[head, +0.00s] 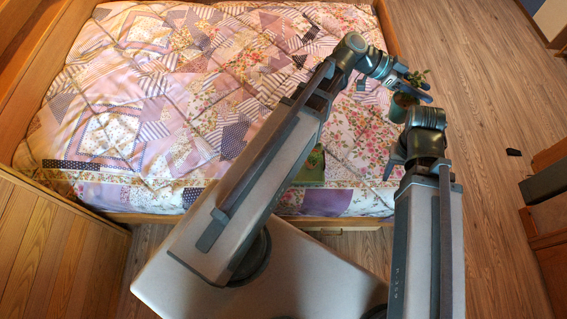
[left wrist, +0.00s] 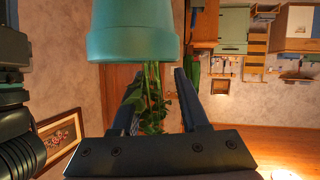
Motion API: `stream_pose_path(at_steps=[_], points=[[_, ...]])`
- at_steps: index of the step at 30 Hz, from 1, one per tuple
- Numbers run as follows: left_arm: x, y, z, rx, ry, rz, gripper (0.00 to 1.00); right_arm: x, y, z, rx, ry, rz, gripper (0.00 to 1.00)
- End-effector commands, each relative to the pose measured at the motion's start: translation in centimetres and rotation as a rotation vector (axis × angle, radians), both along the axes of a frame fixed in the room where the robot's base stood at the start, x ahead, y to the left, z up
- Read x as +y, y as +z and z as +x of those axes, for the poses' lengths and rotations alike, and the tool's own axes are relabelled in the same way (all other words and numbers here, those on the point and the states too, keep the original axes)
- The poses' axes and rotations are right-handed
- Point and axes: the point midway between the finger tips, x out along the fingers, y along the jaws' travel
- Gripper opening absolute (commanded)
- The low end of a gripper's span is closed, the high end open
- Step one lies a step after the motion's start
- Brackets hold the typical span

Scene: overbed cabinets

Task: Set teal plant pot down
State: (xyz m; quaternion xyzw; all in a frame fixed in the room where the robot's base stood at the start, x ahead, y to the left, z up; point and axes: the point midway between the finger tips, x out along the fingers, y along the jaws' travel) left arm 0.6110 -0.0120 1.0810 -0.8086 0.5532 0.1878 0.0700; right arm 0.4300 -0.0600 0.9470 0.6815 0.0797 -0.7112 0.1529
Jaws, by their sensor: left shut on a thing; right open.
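The teal plant pot (head: 403,101) with its leafy green plant is at my left gripper (head: 412,89), past the right side of the bed in the head view. In the left wrist view the pot (left wrist: 133,35) appears upside down at the top, with its leaves (left wrist: 153,112) between the two fingers (left wrist: 160,95). My left gripper is shut on the plant pot. What lies directly under the pot is hidden by my arm. My right gripper (head: 394,160) is open below the pot in the head view, partly hidden by its own wrist.
A bed (head: 150,85) with a patchwork quilt fills the upper left. A green object (head: 312,168) lies at its near edge, partly behind my left arm. Wooden furniture (head: 545,205) stands at right. The wooden floor (head: 480,80) between is mostly clear, with a small black item (head: 513,152).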

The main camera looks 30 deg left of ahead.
Motion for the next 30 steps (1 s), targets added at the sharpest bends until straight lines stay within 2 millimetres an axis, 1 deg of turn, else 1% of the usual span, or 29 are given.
stream_pose_path(at_steps=[1, 5, 6, 9, 14, 21, 23, 24, 30], points=[[0.8, -1.8, 0.2, 0.000, 0.010, 0.000, 0.00, 0.0, -1.8, 0.0, 0.000, 0.000, 0.000, 0.50], [3.9, -5.8, 0.6, 0.000, 0.038, 0.002, 0.00, 0.0, -5.8, 0.0, 0.000, 0.000, -0.001, 0.50], [5.0, -7.1, 0.7, -0.001, 0.048, 0.002, 0.00, 0.0, -7.1, 0.0, 0.000, 0.000, -0.001, 0.50], [7.8, -10.2, 0.8, 0.000, 0.072, 0.003, 0.00, -0.1, -10.2, 0.0, -0.001, 0.001, -0.002, 0.50], [12.1, -15.1, 0.8, 0.000, 0.112, 0.005, 0.00, -0.1, -15.0, 0.0, -0.001, 0.001, -0.003, 0.50], [18.6, -22.3, 0.1, 0.000, 0.170, 0.004, 0.00, -0.1, -22.2, 0.0, -0.001, 0.002, -0.005, 0.50], [20.1, -24.1, -0.2, -0.001, 0.183, 0.005, 0.00, -0.1, -24.0, 0.0, -0.001, 0.002, -0.005, 0.50], [21.2, -25.3, -0.4, -0.001, 0.193, 0.005, 0.00, -0.1, -25.2, 0.0, -0.002, 0.002, -0.006, 0.50], [26.2, -31.0, -1.8, -0.003, 0.241, 0.004, 0.00, -0.1, -31.0, 0.1, -0.002, 0.002, -0.007, 0.50]])
